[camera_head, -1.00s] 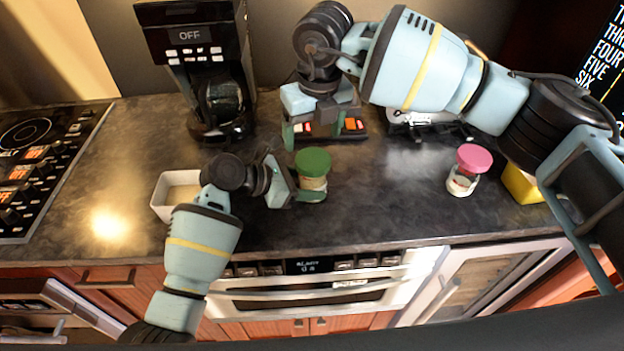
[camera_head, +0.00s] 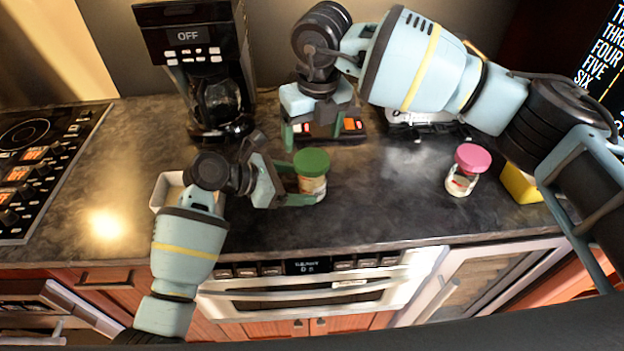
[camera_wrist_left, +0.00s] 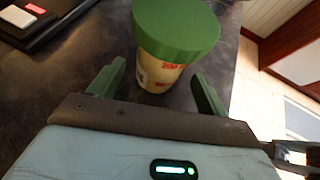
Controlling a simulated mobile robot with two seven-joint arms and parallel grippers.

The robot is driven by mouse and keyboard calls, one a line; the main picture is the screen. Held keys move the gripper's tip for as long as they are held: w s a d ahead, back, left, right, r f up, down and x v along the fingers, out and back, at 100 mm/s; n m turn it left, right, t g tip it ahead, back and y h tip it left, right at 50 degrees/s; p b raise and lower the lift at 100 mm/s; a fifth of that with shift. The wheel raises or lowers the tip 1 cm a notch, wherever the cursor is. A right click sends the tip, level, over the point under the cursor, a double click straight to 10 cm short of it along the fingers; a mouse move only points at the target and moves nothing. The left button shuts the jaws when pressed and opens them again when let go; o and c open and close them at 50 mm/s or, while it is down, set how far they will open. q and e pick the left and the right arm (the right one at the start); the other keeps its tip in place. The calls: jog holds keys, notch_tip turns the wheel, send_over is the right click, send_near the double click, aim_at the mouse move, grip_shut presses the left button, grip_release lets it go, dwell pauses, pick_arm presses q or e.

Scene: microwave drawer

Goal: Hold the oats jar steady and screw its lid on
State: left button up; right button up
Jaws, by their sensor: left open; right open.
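The oats jar (camera_head: 313,186) stands upright on the dark counter with its green lid (camera_head: 312,162) sitting on top. In the left wrist view the jar (camera_wrist_left: 160,74) and lid (camera_wrist_left: 176,26) are just beyond my left fingers. My left gripper (camera_head: 297,184) is open, its fingers pointing right toward the jar's lower body. In the left wrist view the fingers (camera_wrist_left: 158,90) show on either side of the jar's near side, not closed on it. My right gripper (camera_head: 325,130) is open and empty, pointing down behind the jar, well apart from the lid.
A jar with a pink lid (camera_head: 466,170) stands to the right, near a yellow object (camera_head: 521,184). A white container (camera_head: 168,190) is left of the oats jar, partly behind my left arm. A coffee maker (camera_head: 206,80) stands at the back.

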pick_arm(q)
jog(key=v, duration=0.9)
jog(key=shift+s+a, duration=0.1)
jog(key=shift+a, duration=0.05)
jog(key=shift+f, duration=0.1)
